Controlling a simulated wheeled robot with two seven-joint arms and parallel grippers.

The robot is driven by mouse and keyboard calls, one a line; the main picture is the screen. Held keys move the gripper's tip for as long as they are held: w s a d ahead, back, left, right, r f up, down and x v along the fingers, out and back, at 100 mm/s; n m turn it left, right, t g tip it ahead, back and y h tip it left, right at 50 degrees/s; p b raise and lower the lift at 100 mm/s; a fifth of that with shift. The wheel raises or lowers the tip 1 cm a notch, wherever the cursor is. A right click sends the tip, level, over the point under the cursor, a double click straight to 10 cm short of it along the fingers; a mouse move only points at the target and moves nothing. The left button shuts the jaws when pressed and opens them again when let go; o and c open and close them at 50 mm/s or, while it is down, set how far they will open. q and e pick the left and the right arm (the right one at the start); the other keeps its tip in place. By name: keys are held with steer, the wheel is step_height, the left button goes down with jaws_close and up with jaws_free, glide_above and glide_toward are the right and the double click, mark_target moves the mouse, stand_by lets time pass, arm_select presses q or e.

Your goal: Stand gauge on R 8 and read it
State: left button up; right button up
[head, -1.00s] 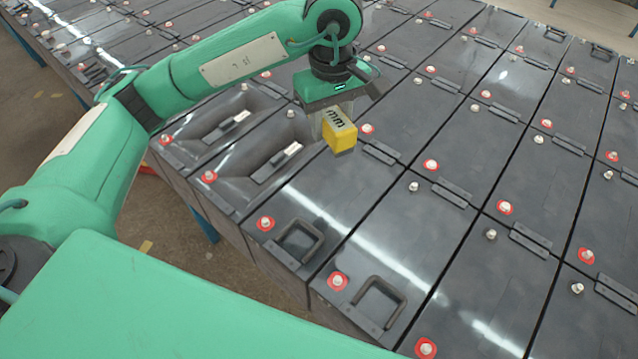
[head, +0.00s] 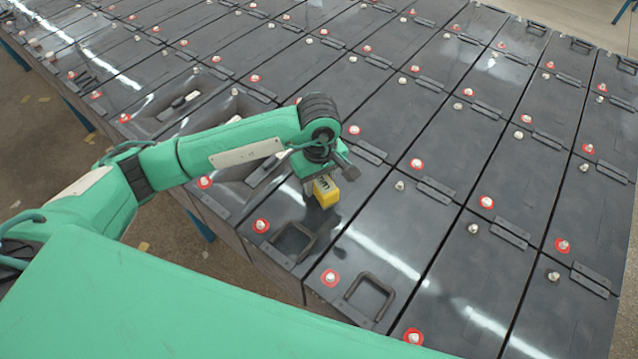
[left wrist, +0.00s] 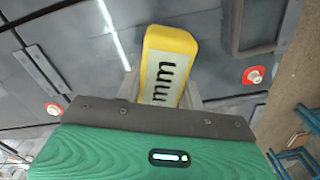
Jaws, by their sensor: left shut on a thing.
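The gauge (head: 326,190) is a small yellow block with a pale face marked "mm". My left gripper (head: 314,186) is shut on it above a dark battery lid (head: 347,207) near the front row. In the left wrist view the gauge (left wrist: 170,62) sits between the fingers, its "mm" face toward the camera. I cannot tell whether its underside touches the lid. Which battery is R 8 I cannot read; no labels are legible. My right gripper is not in view.
Rows of dark batteries fill the view, with red-ringed terminals (head: 330,278), plain terminals (head: 399,186) and black handles (head: 370,297). Two sunken lids (head: 180,107) lie to the left. Brown floor (head: 60,150) shows beyond the left edge.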

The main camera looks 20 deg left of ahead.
arm_select(q)
step_height(320, 180, down, 2)
steer(key=shift+f, duration=0.1)
steer(key=shift+f, duration=0.2)
steer(key=o, duration=1.2)
steer(key=shift+r, duration=0.15)
